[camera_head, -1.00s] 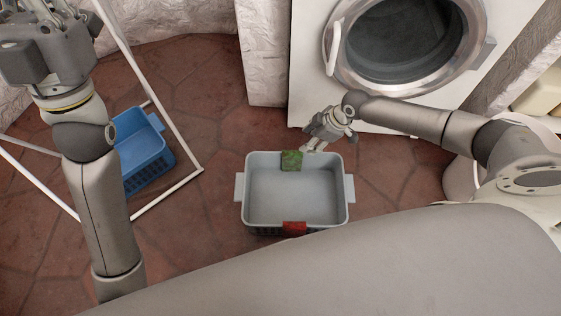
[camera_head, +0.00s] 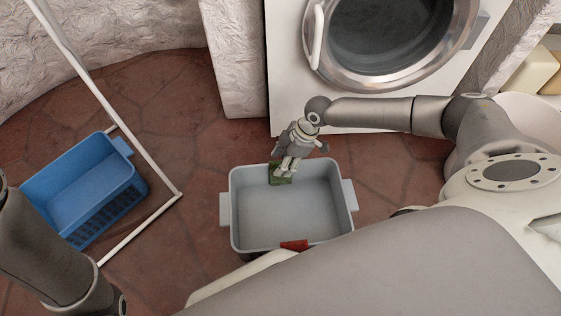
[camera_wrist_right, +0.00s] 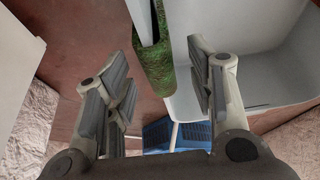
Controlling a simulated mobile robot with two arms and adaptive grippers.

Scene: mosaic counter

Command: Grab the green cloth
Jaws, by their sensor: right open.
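The green cloth (camera_head: 281,177) hangs over the far rim of the grey basket (camera_head: 233,200), near its left corner. My right gripper (camera_head: 283,172) is at the cloth in the head view and covers part of it.
A red cloth (camera_head: 294,245) lies over the basket's near rim. A blue basket (camera_head: 85,185) stands at the left behind a white rack frame (camera_head: 130,130). A washing machine (camera_head: 290,70) stands behind the grey basket.

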